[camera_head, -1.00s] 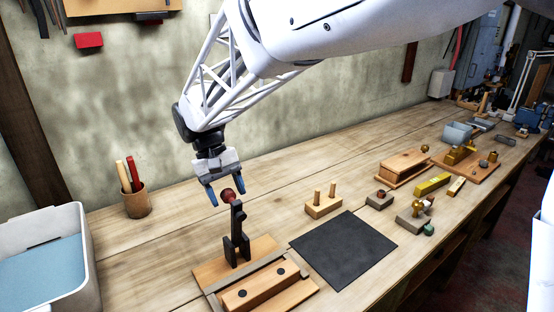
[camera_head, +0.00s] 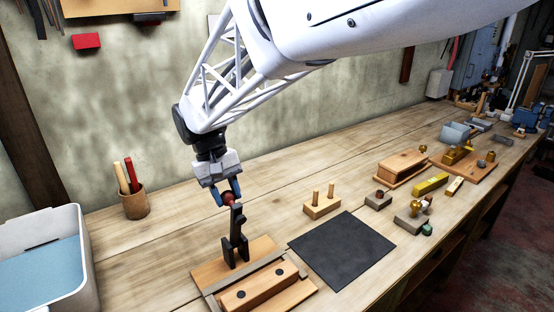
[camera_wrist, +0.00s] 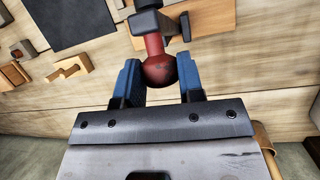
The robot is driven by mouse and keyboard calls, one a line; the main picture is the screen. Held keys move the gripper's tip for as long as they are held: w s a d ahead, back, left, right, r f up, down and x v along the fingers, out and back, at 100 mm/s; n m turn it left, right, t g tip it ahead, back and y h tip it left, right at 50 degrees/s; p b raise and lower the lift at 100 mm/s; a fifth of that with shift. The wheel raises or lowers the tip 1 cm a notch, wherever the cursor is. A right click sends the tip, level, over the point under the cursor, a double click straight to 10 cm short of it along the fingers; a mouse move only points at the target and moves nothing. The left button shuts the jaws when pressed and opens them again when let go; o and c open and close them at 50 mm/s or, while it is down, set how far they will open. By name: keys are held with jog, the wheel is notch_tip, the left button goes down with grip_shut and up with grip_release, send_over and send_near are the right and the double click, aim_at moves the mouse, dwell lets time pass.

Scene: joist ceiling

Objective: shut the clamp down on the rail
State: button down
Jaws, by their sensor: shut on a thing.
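The clamp (camera_head: 236,240) is a dark upright piece on a wooden base (camera_head: 208,276), with its lever standing up and a red ball knob (camera_head: 228,198) at the top. The rail (camera_head: 245,277) is a grey strip along the base, beside a wooden block with two dark dots. My gripper (camera_head: 229,196) is shut on the red knob, its blue fingers on either side. In the wrist view the red knob (camera_wrist: 160,70) sits between the blue fingertips, with the dark lever beyond it.
A black mat (camera_head: 342,248) and a two-peg wooden block (camera_head: 321,204) lie to the right. A grey bin (camera_head: 88,262) and a pen cup (camera_head: 134,205) stand to the left. Several wooden and brass items sit farther right. Bare bench lies behind the clamp.

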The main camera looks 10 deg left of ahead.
aim_at(234, 204)
jog(key=shift+s+d+t+y, duration=1.05)
jog(key=shift+s+d, duration=0.3)
jog(key=shift+s, duration=0.15)
jog(key=shift+s+d+f+t+y, duration=0.35)
jog(key=shift+s+d+t+y, duration=0.3)
jog(key=shift+s+d, duration=0.2)
jog(key=shift+s+d+f+t+y, duration=0.55)
jog(key=shift+s+d+f, duration=0.45)
jog(key=shift+f, duration=0.25)
jog(key=shift+s+d+f+t+y, duration=0.55)
jog(key=shift+s+d+f, duration=0.45)
jog(key=shift+f, duration=0.25)
jog(key=shift+s+d+f+t+y, duration=0.55)
jog(key=shift+s+d+f, duration=0.45)
jog(key=shift+f, duration=0.25)
jog(key=shift+s+d+f, duration=0.15)
jog(key=shift+d+f, duration=0.05)
jog(key=shift+f, duration=0.45)
jog(key=shift+s+d+f, duration=0.15)
jog(key=shift+d+f, duration=0.05)
jog(key=shift+f, duration=0.4)
